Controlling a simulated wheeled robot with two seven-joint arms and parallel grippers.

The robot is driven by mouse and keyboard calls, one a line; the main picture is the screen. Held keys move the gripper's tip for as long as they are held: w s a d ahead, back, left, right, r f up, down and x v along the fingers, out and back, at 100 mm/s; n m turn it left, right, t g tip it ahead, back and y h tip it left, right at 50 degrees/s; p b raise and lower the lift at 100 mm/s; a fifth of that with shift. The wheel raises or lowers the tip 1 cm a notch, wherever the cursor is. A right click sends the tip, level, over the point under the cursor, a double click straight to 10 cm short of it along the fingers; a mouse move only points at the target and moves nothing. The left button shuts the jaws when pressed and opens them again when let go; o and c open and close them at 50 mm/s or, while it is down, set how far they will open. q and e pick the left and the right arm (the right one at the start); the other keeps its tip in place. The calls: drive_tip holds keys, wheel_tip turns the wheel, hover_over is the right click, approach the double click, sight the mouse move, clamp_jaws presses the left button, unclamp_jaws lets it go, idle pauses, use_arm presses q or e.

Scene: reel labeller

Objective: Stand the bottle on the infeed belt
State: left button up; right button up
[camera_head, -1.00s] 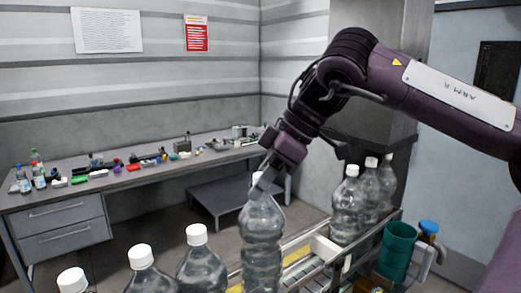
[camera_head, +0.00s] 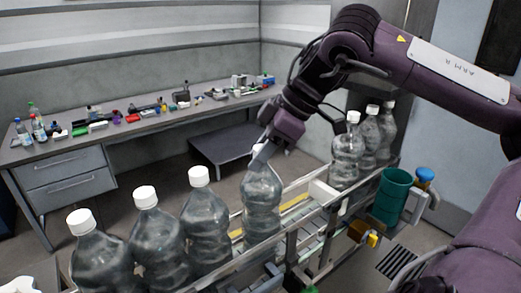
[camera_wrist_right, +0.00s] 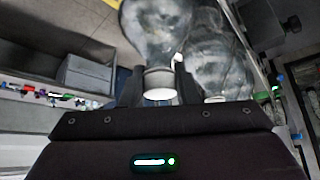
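The clear bottle (camera_head: 262,198) with a white cap is upright over the belt (camera_head: 297,200), in line with the other bottles. My right gripper (camera_head: 262,150) comes down from above, its fingers around the cap and neck. In the right wrist view the white cap (camera_wrist_right: 158,84) sits between the dark fingers, with the bottle body beyond it. The gripper looks shut on the bottle. The bottle's base is partly hidden by the belt's rail, so I cannot tell whether it touches the belt. My left gripper is not in view.
Three capped bottles (camera_head: 204,222) stand in a row at the front left. More bottles (camera_head: 347,150) stand at the belt's far end. A green cup (camera_head: 391,196) and a blue-topped item (camera_head: 425,175) are right of the belt. A cluttered workbench (camera_head: 150,125) stands behind.

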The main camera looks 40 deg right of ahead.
drive_tip(key=o, duration=0.5)
drive_tip(key=shift+s+a, duration=0.1)
drive_tip(key=shift+s, duration=0.05)
drive_tip(key=shift+c, duration=0.2)
drive_tip(key=shift+d+r, duration=0.3)
drive_tip(key=shift+r, duration=0.15)
drive_tip(key=b+v, duration=0.2)
drive_tip(key=v, duration=0.9)
drive_tip(key=shift+s, duration=0.15)
